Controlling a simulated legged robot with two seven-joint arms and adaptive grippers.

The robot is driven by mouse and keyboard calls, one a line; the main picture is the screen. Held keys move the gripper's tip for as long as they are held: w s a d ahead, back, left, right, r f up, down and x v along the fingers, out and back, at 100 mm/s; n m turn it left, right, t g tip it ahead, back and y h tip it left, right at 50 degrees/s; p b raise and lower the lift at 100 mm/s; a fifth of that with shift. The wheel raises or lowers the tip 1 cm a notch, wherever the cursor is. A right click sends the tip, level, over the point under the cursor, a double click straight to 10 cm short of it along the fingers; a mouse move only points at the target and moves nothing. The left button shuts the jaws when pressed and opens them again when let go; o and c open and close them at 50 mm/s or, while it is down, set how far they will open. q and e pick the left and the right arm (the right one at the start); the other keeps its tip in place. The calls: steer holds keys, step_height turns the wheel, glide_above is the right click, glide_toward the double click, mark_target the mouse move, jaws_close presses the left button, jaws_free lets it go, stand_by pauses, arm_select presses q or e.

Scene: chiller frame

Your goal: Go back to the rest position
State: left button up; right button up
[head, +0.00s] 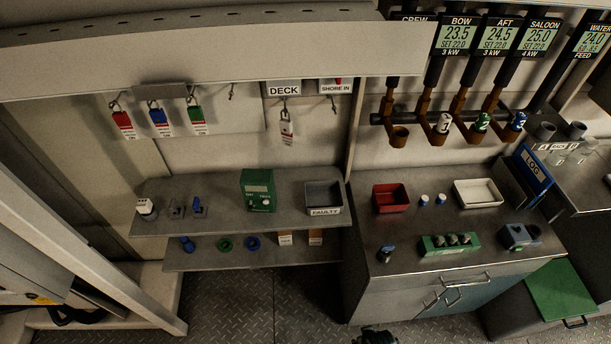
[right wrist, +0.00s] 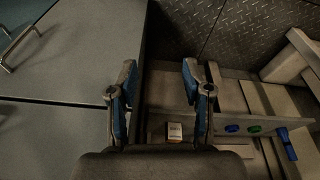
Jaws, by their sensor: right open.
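My right gripper (right wrist: 159,82) shows in the right wrist view with its two blue-padded fingers apart and nothing between them. Beyond the fingers are the cabinet side, the tread-plate floor and a shelf with a small white and orange box (right wrist: 174,132). The box appears between the fingers, but lies beyond them and is not held. In the head view only a small dark piece shows at the bottom edge, and I cannot tell which part of me it is. My left gripper is in neither view.
In the head view, a counter (head: 411,238) at right carries a red bin (head: 391,199), white tray (head: 478,194) and green block (head: 449,244). Shelves (head: 228,216) at left hold a green device (head: 258,190) and grey FAULTY bin (head: 324,197). The floor (head: 262,305) between is clear.

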steer(key=s+d+f, duration=0.1)
steer(key=s+f, duration=0.6)
steer(key=f, duration=0.6)
steer(key=s+d+f+g, duration=0.1)
steer(key=s+f, duration=0.6)
steer(key=f, duration=0.6)
steer(key=shift+s+g, duration=0.3)
steer(key=shift+s, duration=0.05)
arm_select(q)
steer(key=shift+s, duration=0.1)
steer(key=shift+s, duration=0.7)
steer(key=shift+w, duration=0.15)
